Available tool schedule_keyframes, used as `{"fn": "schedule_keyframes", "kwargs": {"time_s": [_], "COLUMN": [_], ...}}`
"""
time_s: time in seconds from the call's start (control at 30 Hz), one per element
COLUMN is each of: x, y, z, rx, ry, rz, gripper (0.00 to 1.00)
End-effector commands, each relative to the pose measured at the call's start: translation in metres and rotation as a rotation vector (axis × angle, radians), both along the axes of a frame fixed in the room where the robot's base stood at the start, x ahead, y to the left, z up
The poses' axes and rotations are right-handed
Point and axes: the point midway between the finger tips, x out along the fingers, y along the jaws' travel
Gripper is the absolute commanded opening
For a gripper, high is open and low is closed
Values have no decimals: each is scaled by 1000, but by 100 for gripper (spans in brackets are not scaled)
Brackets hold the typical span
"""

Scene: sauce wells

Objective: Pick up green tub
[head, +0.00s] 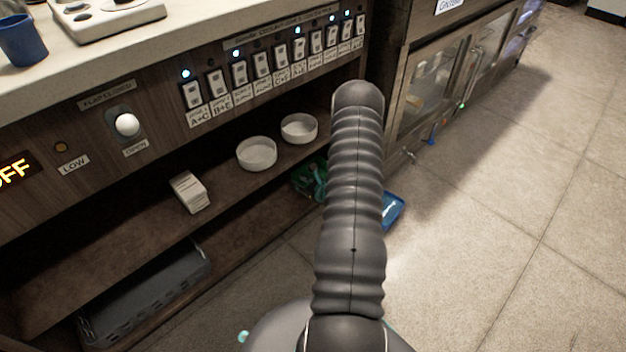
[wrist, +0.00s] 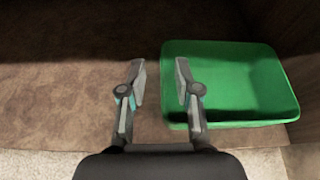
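The green tub (wrist: 235,85) is an open, rounded rectangular container at the right of the wrist view. In the head view the green tub (head: 308,181) shows at the right end of the lower shelf, mostly hidden behind my arm. My gripper (wrist: 160,78) is open, with its two fingers apart. In the wrist view the tub's left rim lies between the fingers, and the right finger overlaps the tub's interior. I cannot tell whether a finger touches the wall. My gripper is hidden in the head view.
Two white bowls (head: 257,153) (head: 299,128) and a pale stack (head: 190,191) stand on the shelf above. A dark grey crate (head: 145,295) sits at lower left. A blue object (head: 393,211) is right of my arm. The tiled floor (head: 500,220) at right is clear.

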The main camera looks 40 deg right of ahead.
Motion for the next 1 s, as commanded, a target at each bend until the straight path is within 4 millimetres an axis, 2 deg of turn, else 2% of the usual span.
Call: {"fn": "schedule_keyframes", "kwargs": {"time_s": [0.1, 0.2, 0.5, 0.53, 0.63, 0.67, 1.0], "x": [17, 25, 29, 29, 29, 29, 29], "y": [0, 0, -1, -1, -1, -1, 0], "z": [-8, -10, -11, -11, -11, -11, -11], "rx": [-1, 0, 0, 0, 0, 0, -1], "ry": [1, 0, 1, 1, 1, 1, 0], "rz": [3, 2, 0, 0, 0, 0, 1], "gripper": [32, 32, 32, 27, 2, 0, 0]}}
